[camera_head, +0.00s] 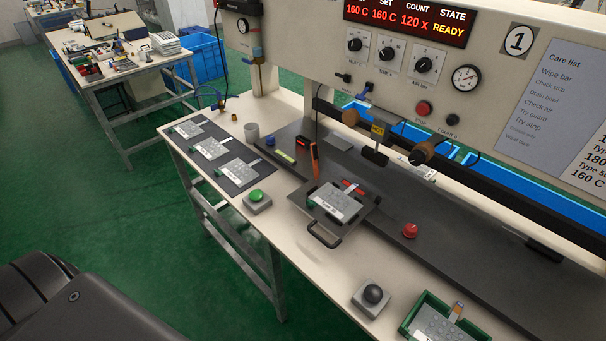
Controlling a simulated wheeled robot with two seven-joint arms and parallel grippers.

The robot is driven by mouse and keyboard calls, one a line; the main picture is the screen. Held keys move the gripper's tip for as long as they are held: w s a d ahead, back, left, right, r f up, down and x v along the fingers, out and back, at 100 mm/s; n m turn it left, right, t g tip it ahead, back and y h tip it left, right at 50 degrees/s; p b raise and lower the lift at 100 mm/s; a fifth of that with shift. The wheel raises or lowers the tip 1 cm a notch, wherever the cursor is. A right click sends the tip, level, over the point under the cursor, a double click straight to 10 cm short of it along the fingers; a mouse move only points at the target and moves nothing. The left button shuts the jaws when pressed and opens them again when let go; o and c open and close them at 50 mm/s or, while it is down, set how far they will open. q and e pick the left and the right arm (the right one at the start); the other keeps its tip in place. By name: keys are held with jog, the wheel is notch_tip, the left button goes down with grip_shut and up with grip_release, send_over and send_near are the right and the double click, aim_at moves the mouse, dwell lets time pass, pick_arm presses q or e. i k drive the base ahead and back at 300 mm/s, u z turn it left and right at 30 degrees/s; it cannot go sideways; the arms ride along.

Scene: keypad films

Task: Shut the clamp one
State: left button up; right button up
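No part is readably marked as clamp one. A press head with a yellow HOT label (377,132) hangs over the bench, with a brown knob on its left (350,117) and a brown knob on its right (424,152). Below and in front of it, a dark plate with a loop handle (324,236) carries a grey keypad piece (334,202) with a red part (352,187) at its back edge. I cannot tell whether any clamp is open or shut. Neither gripper is in view.
A green button (257,197), a black dome button (373,294) and a red knob (410,230) stand on the bench. Several keypad pieces lie on a dark mat (238,187) at left. A green tray (407,324) stands front right. The display reads READY (448,29).

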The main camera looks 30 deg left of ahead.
aim_at(313, 146)
jog(key=k, duration=0.15)
jog(key=u, duration=2.45)
jog(key=i, duration=3)
jog(key=z, duration=4.15)
jog(key=i, duration=0.45)
jog(key=u, duration=0.05)
